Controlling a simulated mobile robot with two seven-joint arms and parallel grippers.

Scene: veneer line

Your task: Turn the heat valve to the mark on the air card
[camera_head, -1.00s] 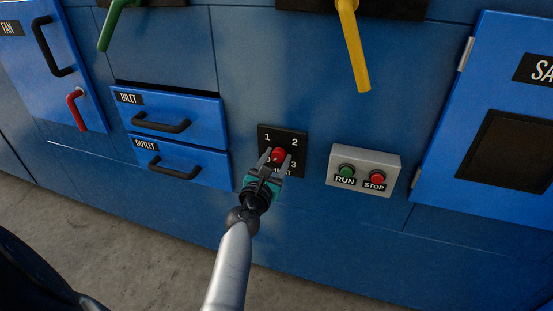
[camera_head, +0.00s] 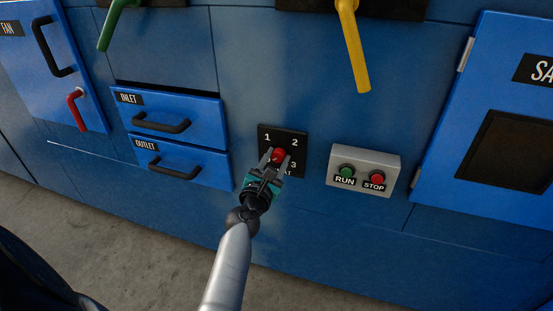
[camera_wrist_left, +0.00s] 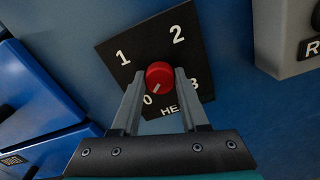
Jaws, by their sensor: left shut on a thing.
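The heat valve is a red round knob (camera_head: 279,155) on a black plate (camera_head: 296,136) marked 1, 2, 3 and 0. In the left wrist view the red knob (camera_wrist_left: 159,74) has a pale mark on its face that points toward the 0 on the black plate (camera_wrist_left: 146,45). My left gripper (camera_head: 277,160) is at the knob, with its fingers on either side and shut on it. In the left wrist view its fingertips (camera_wrist_left: 160,80) flank the knob. The HEAT label is partly hidden by a finger. The air card is not seen in these frames. My right gripper is not in view.
A grey box (camera_head: 363,157) with RUN and STOP buttons sits right of the plate. INLET (camera_head: 180,107) and OUTLET (camera_head: 190,178) drawers are on the left. Yellow (camera_head: 354,50) and green (camera_head: 112,25) levers hang above. A blue door (camera_head: 450,130) stands at the right.

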